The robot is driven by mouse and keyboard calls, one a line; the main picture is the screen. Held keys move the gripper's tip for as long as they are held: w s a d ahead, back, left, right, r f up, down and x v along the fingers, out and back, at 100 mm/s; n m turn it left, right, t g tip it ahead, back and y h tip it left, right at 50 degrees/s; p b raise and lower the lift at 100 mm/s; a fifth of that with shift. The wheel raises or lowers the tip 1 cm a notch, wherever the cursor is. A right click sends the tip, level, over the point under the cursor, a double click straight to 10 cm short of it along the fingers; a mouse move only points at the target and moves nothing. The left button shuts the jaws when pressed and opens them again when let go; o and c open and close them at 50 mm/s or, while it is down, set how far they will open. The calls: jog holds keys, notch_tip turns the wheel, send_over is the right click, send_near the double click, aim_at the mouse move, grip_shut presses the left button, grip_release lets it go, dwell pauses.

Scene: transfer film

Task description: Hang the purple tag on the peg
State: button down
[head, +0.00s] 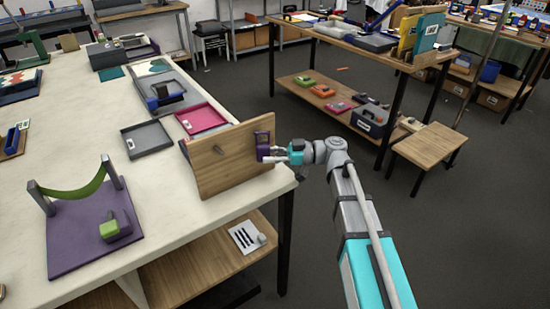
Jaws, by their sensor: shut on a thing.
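The purple tag (263,147) shows in the head view at the right part of an upright wooden board (235,178). My gripper (276,155) comes in from the right and is shut on the tag. I cannot tell whether the tag touches the board. The fingertips are small and hard to make out.
The board stands at the right edge of the pale table (165,215). A grey tray (146,139) and a pink tray (202,120) lie behind it. A purple stand with a green sling (75,193) is at the left. A wooden stool (428,145) stands at the right.

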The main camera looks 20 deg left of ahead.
jog(key=shift+w+a+f+b, duration=0.45)
jog(key=shift+w+a, duration=0.1)
jog(key=shift+a, duration=0.1)
dwell(0.6)
jog(key=shift+c, duration=1.3)
grip_release()
jog(key=shift+w+d, duration=0.1)
jog(key=v, duration=1.1)
jog(key=shift+w+d, duration=0.15)
jog(key=shift+d, duration=0.2)
